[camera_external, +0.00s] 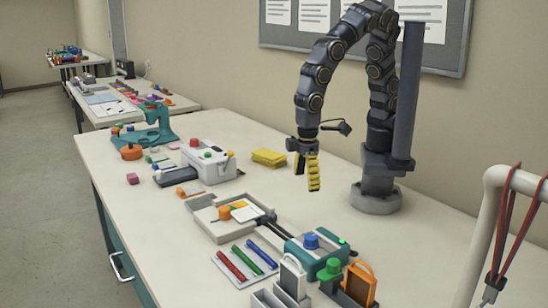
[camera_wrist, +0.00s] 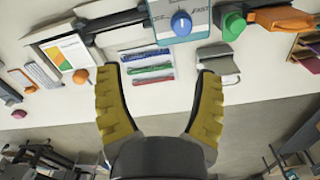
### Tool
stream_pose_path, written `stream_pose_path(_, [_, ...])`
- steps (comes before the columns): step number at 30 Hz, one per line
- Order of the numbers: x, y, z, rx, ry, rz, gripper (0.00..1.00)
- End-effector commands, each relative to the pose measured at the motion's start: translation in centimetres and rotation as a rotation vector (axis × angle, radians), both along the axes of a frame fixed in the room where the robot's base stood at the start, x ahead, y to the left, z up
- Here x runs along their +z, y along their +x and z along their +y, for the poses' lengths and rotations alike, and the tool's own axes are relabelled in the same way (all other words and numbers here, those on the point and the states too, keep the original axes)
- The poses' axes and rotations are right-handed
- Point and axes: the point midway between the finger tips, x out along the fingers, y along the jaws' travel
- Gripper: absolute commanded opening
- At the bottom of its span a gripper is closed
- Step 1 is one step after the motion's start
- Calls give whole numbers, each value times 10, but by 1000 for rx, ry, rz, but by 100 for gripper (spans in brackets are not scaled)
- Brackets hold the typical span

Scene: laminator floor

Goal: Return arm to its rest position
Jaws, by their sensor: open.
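My gripper (camera_external: 307,181) hangs from my arched arm above the white table (camera_external: 395,240), fingers pointing down. It is left of my arm's base and apart from the things on the table. In the wrist view, my gripper's two yellow fingers (camera_wrist: 158,72) are spread wide with nothing between them. Beyond them in that view lie a white tray (camera_wrist: 148,52) with coloured sticks and a blue-grey laminator (camera_wrist: 160,9) with a blue knob.
In the external view, the teal-and-grey laminator (camera_external: 300,252) stands at front centre. A yellow stack (camera_external: 268,158) lies left of my gripper. A white machine (camera_external: 209,164) and a teal press (camera_external: 148,134) stand farther left. A noticeboard (camera_external: 375,45) hangs behind my arm.

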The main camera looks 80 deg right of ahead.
Motion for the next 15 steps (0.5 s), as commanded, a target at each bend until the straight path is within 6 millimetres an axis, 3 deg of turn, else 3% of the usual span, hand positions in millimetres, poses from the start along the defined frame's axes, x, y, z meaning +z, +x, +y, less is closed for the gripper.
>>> stream_pose_path(3, [33, 28, -64, -119, -7, 7, 67])
stream_pose_path(6, [58, 36, -127, -216, -14, 26, 67])
stream_pose_path(11, [86, 13, -215, -340, -17, 70, 67])
stream_pose_path(15, [99, -26, -270, -414, -15, 104, 67])
